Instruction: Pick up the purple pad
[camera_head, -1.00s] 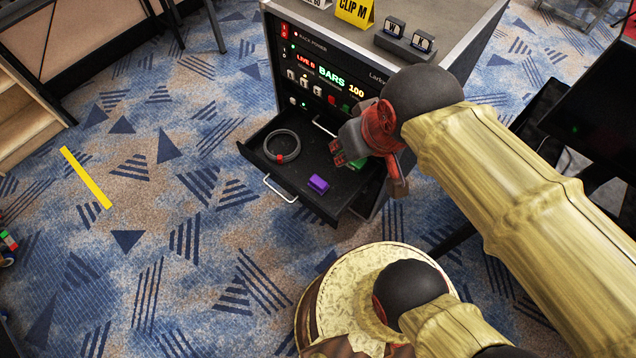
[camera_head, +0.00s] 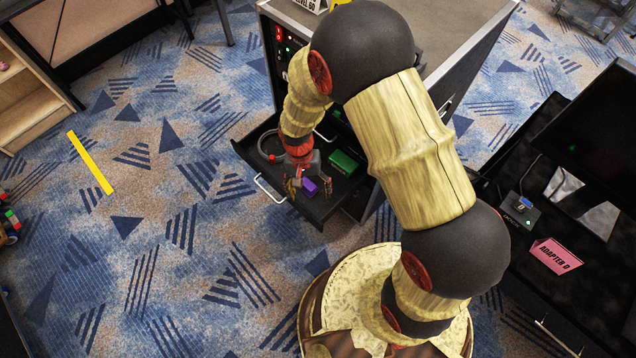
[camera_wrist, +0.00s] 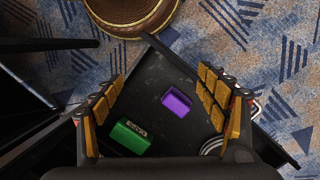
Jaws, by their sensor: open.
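The purple pad (camera_head: 309,186) lies on the black floor of the open drawer (camera_head: 325,203). In the wrist view the purple pad (camera_wrist: 176,101) shows whole between the two finger pads of my gripper (camera_wrist: 160,100), nearer the right one and apart from both. My gripper (camera_head: 301,186) is open and empty, above the drawer and just left of the pad in the head view. How high it is above the pad I cannot tell exactly.
A green block (camera_head: 343,162) lies in the drawer beside the pad; it also shows in the wrist view (camera_wrist: 131,137). A grey cable coil (camera_wrist: 213,147) is partly hidden. The drawer has low walls and a white handle (camera_head: 270,188). A pink "ADAPTER D" card (camera_head: 556,256) stands at right.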

